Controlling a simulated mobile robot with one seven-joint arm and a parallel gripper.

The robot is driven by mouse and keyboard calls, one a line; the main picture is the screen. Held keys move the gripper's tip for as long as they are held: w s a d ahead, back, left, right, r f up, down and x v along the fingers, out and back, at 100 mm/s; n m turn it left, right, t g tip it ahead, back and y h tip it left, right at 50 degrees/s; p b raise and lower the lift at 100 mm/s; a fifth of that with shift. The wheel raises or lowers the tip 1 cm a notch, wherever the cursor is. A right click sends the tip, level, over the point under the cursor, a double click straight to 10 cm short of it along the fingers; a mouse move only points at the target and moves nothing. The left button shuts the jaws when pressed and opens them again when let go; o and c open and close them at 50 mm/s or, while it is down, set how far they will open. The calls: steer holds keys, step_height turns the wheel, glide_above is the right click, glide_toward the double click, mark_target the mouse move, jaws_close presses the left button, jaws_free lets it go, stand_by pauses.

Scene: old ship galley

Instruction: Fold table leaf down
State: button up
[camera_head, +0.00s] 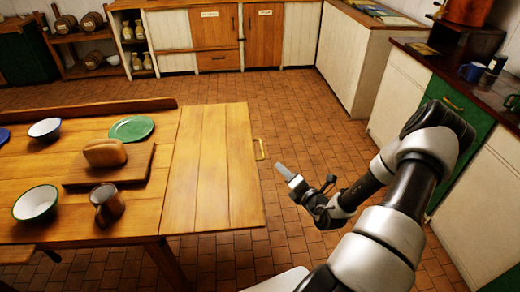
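The wooden table leaf (212,175) is up, level with the table top (75,217) and joined to its right side. A brass handle (260,149) sits at the leaf's right edge, toward its far half. My gripper (303,182) is to the right of the leaf, over the tiled floor in the picture, and apart from the handle. Its grey tip points toward the leaf. It holds nothing that I can see; its finger gap is unclear at this size. The leaf's underside and any support are hidden.
A bread loaf (105,152) on a board, a brown mug (108,204), a green plate (131,128) and bowls stand on the fixed table top. The leaf is bare. Counters (467,85) line the right side. Tiled floor (300,110) is clear beyond my gripper.

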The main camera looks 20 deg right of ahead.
mark_target(262, 149)
steer(key=b+x, duration=0.2)
steer(key=x, duration=1.5)
steer(key=shift+w+f+b, duration=0.1)
steer(key=shift+b, duration=0.2)
steer(key=shift+c, duration=0.3)
jaws_close()
